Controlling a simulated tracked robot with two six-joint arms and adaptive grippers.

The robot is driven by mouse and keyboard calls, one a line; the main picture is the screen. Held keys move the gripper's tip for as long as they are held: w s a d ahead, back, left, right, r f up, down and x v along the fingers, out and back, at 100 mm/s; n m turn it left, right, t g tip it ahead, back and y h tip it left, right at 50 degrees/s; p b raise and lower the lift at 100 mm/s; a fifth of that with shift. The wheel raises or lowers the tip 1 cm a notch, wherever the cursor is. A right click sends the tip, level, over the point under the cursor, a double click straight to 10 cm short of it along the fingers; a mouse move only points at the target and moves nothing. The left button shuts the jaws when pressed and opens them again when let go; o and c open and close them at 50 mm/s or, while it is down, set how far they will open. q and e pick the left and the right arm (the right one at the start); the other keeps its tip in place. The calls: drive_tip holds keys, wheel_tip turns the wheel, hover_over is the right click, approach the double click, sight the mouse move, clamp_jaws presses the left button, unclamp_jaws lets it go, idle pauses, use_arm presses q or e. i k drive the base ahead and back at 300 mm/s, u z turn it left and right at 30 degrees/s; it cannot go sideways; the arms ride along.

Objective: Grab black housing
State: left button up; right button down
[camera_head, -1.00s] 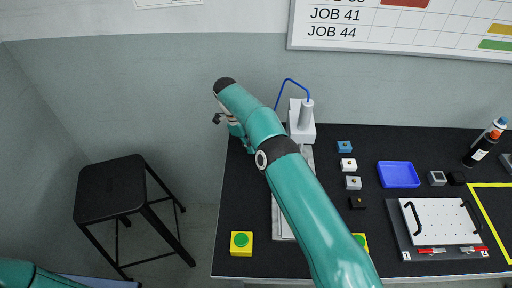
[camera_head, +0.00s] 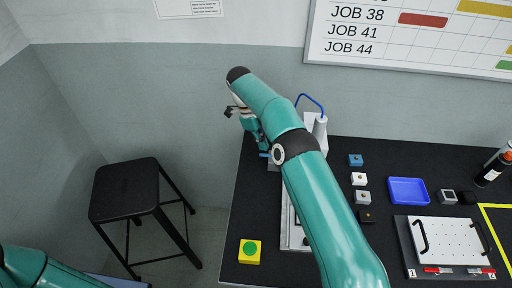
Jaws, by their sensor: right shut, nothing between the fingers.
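My right gripper (camera_head: 262,147) hangs from the wrist at the table's back left, well to the left of and behind the housing. It is shut and empty, and its fingertips are small and hard to make out. My left arm only shows at the bottom left corner, with its gripper out of view.
A blue tray (camera_head: 407,190) and white perforated plate (camera_head: 450,240) lie to the right. A yellow button box (camera_head: 250,251) sits front left. My right forearm covers part of the gantry device (camera_head: 320,130).

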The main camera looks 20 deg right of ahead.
sight(363, 219)
drive_tip(key=u, duration=0.1)
drive_tip(key=k, duration=1)
drive_tip(key=z, duration=0.05)
